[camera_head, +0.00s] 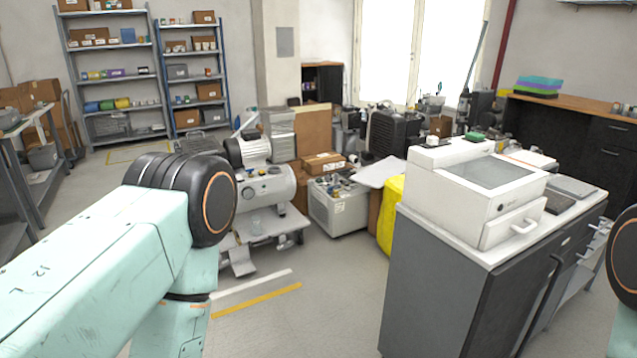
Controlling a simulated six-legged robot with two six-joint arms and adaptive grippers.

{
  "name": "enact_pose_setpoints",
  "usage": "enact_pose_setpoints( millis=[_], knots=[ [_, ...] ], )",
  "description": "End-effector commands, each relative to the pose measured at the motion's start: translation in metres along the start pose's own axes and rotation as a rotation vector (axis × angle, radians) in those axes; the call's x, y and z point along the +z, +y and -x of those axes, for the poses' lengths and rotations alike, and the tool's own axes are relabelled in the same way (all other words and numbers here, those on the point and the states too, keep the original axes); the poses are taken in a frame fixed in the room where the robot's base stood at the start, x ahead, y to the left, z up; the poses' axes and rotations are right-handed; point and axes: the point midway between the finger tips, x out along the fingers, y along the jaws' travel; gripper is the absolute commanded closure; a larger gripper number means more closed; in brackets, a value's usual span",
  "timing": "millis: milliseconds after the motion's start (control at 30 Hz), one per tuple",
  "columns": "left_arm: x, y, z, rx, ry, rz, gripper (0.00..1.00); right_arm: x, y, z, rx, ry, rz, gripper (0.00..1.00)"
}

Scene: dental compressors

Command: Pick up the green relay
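A small green object (475,136), which looks like the green relay, lies on the back top edge of a white benchtop machine (450,163). It is too small to make out in detail. A small white block with a green patch (433,141) sits to its left on the same machine. My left arm fills the lower left, but its gripper is out of the picture. Only a piece of my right arm shows at the right edge, and its gripper is out of view too.
The machine stands on a grey cabinet (430,285) with a white top. Shelving (110,75) lines the back left. The floor (310,300) left of the cabinet is clear.

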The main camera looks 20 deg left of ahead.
Motion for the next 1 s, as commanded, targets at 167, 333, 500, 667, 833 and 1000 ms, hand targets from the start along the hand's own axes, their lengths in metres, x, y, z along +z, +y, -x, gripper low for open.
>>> enact_pose_setpoints(
  millis=[167, 333, 500, 667, 833, 1000],
  knots=[
    [0.0, 0.0, -0.0001, 0.0, 0.0, 0.0, 1.0, 0.0001, 0.0, 0.0, 0.0, 0.0, 0.001, 0.5],
    [0.0, -0.0001, -0.0001, 0.0, 0.0, 0.001, 1.0, 0.0001, 0.0, 0.0, 0.0, 0.0, 0.001, 0.47],
    [0.0, 0.0, -0.0001, 0.0, 0.0, 0.001, 1.0, 0.0001, 0.0, 0.0, 0.0, 0.0, 0.001, 0.45],
    [0.0, 0.0, -0.0001, 0.0, 0.0, 0.001, 1.0, 0.0001, 0.0, 0.0, 0.0, 0.0, 0.001, 0.45],
    [0.0001, 0.0, -0.0001, 0.0, 0.0, 0.0, 1.0, 0.0001, 0.0, 0.0, 0.0, 0.0, 0.0, 0.55],
    [0.0001, 0.0, -0.0001, 0.0, 0.0, 0.0, 1.0, 0.0001, 0.0, 0.0, 0.0, 0.0, 0.0, 0.62]
  ],
)
